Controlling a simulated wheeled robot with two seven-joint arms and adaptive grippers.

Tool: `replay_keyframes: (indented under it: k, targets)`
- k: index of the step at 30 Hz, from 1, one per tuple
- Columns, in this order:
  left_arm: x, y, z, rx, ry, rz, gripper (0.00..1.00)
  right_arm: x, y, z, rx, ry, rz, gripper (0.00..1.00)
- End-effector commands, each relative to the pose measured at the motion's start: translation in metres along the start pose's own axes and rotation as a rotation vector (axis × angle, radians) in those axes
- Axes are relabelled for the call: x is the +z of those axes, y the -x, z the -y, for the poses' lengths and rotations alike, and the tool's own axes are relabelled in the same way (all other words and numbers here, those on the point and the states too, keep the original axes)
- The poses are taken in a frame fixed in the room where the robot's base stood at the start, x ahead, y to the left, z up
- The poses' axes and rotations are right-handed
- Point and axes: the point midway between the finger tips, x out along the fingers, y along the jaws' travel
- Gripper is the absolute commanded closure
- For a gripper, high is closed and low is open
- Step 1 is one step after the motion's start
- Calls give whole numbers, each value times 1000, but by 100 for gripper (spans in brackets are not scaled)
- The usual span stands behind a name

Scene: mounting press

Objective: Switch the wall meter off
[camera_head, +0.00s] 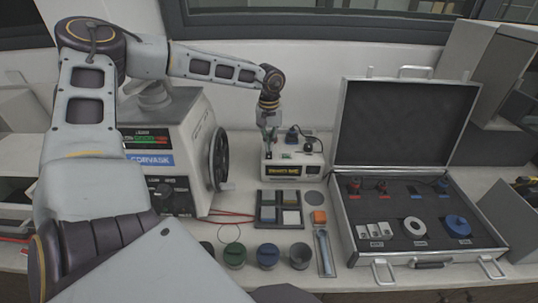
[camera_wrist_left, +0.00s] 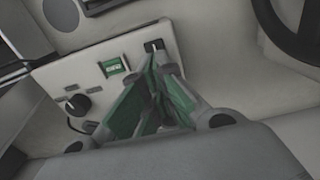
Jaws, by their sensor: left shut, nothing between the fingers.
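The meter (camera_head: 292,171) is a pale box with a small lit display, standing at the back of the bench against the wall. My left gripper (camera_head: 268,136) is at the meter's left top side. In the left wrist view its green-padded fingers (camera_wrist_left: 152,72) are shut and empty, their tips just below the switch. I cannot tell whether they touch it. My right gripper is not in view.
A large press (camera_head: 165,150) with a black handwheel (camera_head: 218,158) stands left of the meter. An open case (camera_head: 425,262) with parts lies to the right. A dark divided tray (camera_head: 279,224) and several round pots (camera_head: 267,256) are in front.

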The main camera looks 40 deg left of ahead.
Motion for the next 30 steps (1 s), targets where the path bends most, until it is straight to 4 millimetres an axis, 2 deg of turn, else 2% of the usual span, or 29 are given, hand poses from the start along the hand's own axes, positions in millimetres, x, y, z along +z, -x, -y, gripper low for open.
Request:
replay_keyframes:
  k: [30]
  targets:
    - [0,-10,0,0,0,0,100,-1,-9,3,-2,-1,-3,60]
